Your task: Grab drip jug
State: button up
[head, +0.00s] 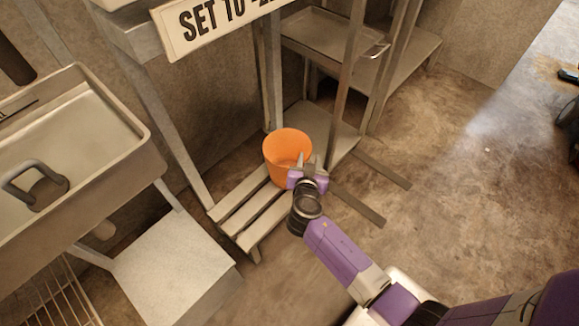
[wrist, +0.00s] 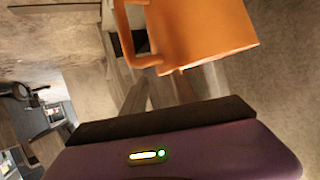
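The orange drip jug (head: 284,147) stands upright on the low slatted shelf in the head view. Its open top faces up. In the wrist view the jug (wrist: 205,30) fills the top right, with its loop handle (wrist: 122,30) on its left side. My gripper (head: 309,162) is at the jug's near right side in the head view. Its two fingers look slightly apart with nothing seen between them. In the wrist view the fingers (wrist: 160,85) point toward the jug near the handle's lower end. I cannot tell whether they touch it.
The slatted shelf (head: 242,210) has upright posts around the jug. A sign (head: 215,22) hangs above. A metal sink (head: 75,135) and a pale low platform (head: 175,262) are at left. A tray (head: 330,35) sits on a rack behind. Open floor (head: 460,170) lies to the right.

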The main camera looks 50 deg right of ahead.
aim_at(310, 146)
jog(key=shift+b+x, duration=0.6)
jog(key=shift+x, duration=2.7)
jog(key=shift+w+a, duration=0.1)
grip_shut()
